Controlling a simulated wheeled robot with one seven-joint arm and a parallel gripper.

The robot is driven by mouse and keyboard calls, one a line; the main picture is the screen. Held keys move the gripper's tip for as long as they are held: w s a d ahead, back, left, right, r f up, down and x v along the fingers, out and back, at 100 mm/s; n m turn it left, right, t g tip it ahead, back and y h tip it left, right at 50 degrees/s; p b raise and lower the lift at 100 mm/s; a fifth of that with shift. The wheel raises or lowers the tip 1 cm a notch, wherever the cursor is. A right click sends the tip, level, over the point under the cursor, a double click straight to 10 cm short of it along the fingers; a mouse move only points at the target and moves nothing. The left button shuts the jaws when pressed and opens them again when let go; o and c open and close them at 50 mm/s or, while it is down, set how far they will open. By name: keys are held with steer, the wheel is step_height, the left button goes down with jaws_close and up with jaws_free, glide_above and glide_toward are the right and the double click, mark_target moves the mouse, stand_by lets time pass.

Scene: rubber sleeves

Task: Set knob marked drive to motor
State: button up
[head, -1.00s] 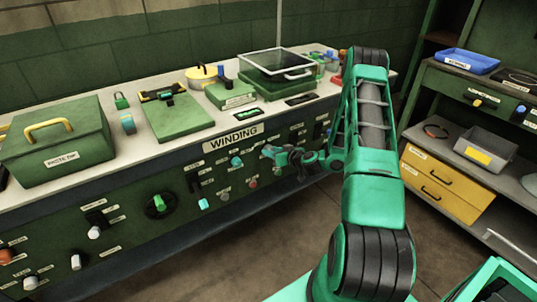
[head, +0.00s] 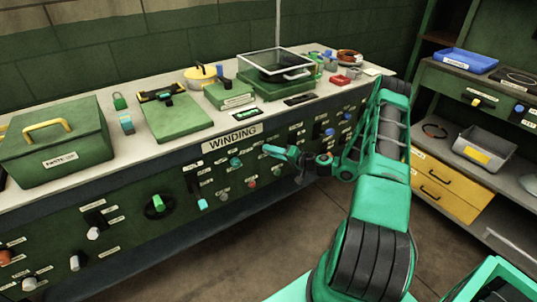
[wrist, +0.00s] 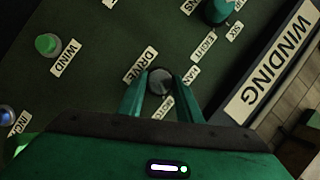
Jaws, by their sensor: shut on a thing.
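In the wrist view, a round grey knob (wrist: 160,80) stands on the dark green panel beside the label DRIVE (wrist: 138,66). My gripper (wrist: 160,90) is shut on this knob, one finger on each side. A partly hidden label below the knob seems to read MOTOR (wrist: 168,104); another at its right looks like FAN (wrist: 191,76). I cannot tell which way the knob points. In the head view my gripper (head: 285,153) is at the bench's front panel, right of and below the WINDING sign (head: 232,138), and the knob is not clearly seen.
A green knob (wrist: 47,44) labelled WIND and a teal knob (wrist: 216,12) stand near the gripper. Several other knobs and switches cover the panel (head: 130,235). The bench top (head: 75,193) holds boxes and tools. A shelf unit with yellow drawers (head: 450,190) stands at right.

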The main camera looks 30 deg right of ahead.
steer(key=shift+d+f+m, duration=0.1)
steer(key=shift+d+m, duration=0.05)
steer(key=shift+m, duration=0.75)
steer(key=shift+t, duration=0.3)
steer(key=o, duration=1)
steer(key=v, duration=1)
steer(key=shift+s+d, duration=0.3)
